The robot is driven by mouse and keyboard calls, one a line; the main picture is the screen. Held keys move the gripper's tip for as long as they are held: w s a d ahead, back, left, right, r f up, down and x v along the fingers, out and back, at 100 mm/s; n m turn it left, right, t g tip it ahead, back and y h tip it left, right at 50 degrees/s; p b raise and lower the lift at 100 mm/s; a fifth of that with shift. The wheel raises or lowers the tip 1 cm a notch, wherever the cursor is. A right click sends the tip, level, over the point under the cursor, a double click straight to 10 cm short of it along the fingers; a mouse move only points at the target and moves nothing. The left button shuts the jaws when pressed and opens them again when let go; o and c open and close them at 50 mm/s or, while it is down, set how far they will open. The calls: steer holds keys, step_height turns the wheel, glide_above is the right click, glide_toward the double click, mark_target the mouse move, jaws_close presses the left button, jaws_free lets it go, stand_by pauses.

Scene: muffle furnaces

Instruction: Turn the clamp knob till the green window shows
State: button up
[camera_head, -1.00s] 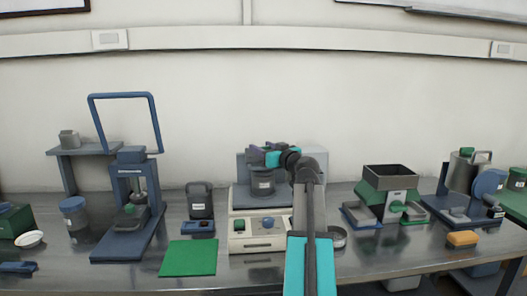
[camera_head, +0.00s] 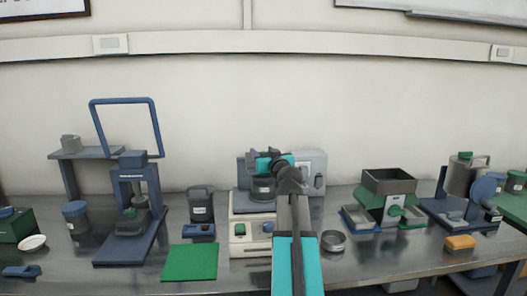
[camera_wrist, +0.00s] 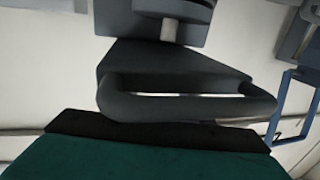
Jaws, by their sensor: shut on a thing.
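The beige-based machine (camera_head: 252,232) stands mid-bench, with a dark labelled jar (camera_head: 263,188) on its grey platform. My gripper (camera_head: 264,168) is at the top of this jar, shut on what appears to be the clamp knob. The knob is mostly hidden by my gripper and wrist. The wrist view shows a dark rounded loop (camera_wrist: 185,108) close up, above a dark green surface (camera_wrist: 140,160); I cannot tell which part the loop is. No green window can be made out on the clamp in either view.
A blue press (camera_head: 130,200) and a green mat (camera_head: 190,262) are left of the machine. A small round dish (camera_head: 333,241) is close on its right. A green-and-grey hopper (camera_head: 388,190) stands further right. A pale box (camera_head: 312,172) is behind my arm.

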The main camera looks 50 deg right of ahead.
steer(key=shift+s+d+m+g+h+p, duration=0.15)
steer(key=shift+m+g+h+p, duration=0.7)
steer(key=shift+p, duration=1.85)
steer(key=p, duration=0.3)
steer(key=h+p, duration=0.1)
steer(key=p, duration=0.2)
steer(key=shift+d+r+m+g+h, duration=0.15)
steer(key=shift+d+m+g+h, duration=0.1)
steer(key=shift+m+g, duration=0.1)
steer(key=p, duration=0.6)
steer(key=shift+a+h, duration=0.25)
steer(key=shift+h, duration=0.05)
steer(key=shift+f, duration=0.2)
steer(key=o, duration=1.1)
steer(key=shift+a, duration=0.1)
steer(key=shift+c, duration=0.2)
steer(key=shift+a, duration=0.15)
